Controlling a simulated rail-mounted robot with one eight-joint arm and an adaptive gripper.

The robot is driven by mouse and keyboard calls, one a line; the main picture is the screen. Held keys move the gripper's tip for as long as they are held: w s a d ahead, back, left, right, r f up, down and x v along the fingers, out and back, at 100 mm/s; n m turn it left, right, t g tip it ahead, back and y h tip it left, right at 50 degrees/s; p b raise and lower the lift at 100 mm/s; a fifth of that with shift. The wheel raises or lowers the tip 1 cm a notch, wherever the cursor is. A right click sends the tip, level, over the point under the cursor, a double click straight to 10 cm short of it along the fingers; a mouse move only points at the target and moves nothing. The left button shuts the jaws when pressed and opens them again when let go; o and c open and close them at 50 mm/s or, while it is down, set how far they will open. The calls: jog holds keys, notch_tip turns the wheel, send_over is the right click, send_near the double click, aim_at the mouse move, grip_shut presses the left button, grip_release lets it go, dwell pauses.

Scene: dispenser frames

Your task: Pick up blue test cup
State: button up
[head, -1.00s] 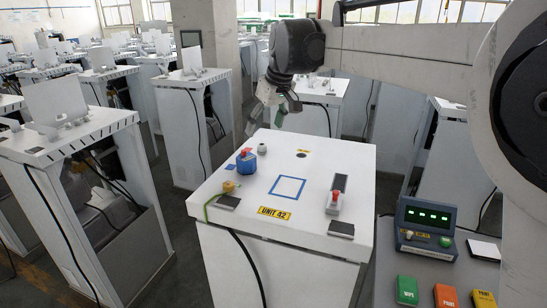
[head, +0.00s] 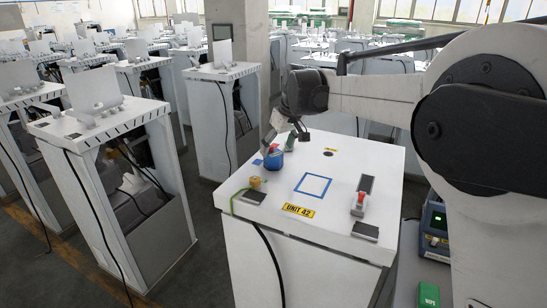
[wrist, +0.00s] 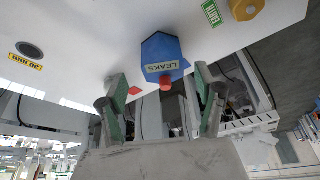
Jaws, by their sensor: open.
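The blue test cup (head: 274,162) stands on the white top of the Unit 42 cabinet (head: 335,170), near its left side. In the wrist view the cup (wrist: 158,50) is blue and angular, with a label reading LEAKS and a red knob. My gripper (head: 290,138) is over the cabinet top, just beside and behind the cup in the head view. In the wrist view its two green-padded fingers (wrist: 160,78) are apart and empty, one to each side of the knob end of the cup. I cannot tell whether they touch the cup.
A yellow knob (head: 255,182) sits in front of the cup, and a red-handled switch (head: 360,202) stands at the right. A blue square outline (head: 313,187) marks a bare middle area. A dark round hole (wrist: 29,50) shows in the wrist view. Other cabinets (head: 110,130) stand behind.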

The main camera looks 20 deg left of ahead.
aim_at(274, 153)
jog(key=shift+a+p+x, duration=0.2)
jog(key=shift+p+x, duration=0.4)
jog(key=shift+x, duration=1.65)
jog(key=shift+s, duration=0.2)
jog(key=c, duration=1.5)
jog(key=shift+r, duration=0.15)
